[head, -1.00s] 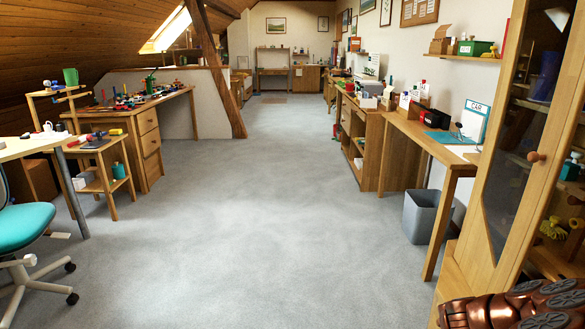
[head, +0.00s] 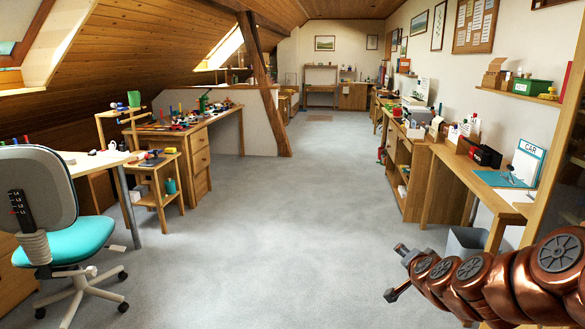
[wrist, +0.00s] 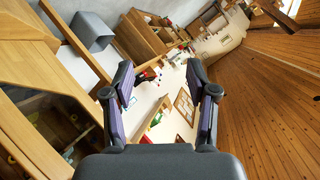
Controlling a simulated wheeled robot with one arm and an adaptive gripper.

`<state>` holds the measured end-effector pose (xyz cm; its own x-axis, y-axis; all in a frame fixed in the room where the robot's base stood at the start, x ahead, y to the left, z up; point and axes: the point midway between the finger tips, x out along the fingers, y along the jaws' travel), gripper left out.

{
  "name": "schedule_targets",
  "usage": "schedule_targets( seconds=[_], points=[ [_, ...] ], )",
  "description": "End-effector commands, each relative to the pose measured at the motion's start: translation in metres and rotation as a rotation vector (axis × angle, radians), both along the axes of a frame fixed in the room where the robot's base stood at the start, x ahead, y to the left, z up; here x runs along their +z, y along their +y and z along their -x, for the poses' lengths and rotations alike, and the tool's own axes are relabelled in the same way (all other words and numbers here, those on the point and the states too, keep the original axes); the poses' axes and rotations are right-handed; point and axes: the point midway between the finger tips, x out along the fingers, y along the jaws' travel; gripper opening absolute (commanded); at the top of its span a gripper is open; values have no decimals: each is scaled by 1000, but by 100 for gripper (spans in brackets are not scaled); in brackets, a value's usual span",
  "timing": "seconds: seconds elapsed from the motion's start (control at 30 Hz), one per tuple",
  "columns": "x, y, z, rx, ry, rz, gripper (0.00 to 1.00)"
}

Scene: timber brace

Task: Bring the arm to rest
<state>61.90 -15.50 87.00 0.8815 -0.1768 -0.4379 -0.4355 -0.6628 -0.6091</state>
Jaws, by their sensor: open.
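My arm, copper-coloured with grey joint caps, reaches in from the lower right of the head view. My gripper (head: 396,273) is at its left end, above the carpet and left of the grey bin. In the wrist view my gripper (wrist: 160,88) has its two dark fingers spread apart with nothing between them. The wrist view is tilted, showing the wall, shelf and wooden ceiling beyond the fingers.
A grey bin (head: 466,243) stands under the desk (head: 480,190) on the right, close to my arm. A turquoise swivel chair (head: 75,240) stands at the left. A slanted timber post (head: 262,90) rises further back. The grey carpet (head: 260,230) is clear in the middle.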

Motion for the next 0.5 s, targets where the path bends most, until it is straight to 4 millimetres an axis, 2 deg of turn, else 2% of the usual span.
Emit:
schedule_targets(
  seconds=[0.03, 0.2, 0.3, 0.4, 0.5],
  points=[
    [19, 25, 5, 74, 27, 7, 58],
    [38, 98, 41, 305, 167, 28, 58],
    [45, 133, 71, 427, 263, 48, 58],
    [52, 159, 107, 535, 365, 75, 58],
    [59, 177, 146, 628, 473, 105, 58]
  ],
)
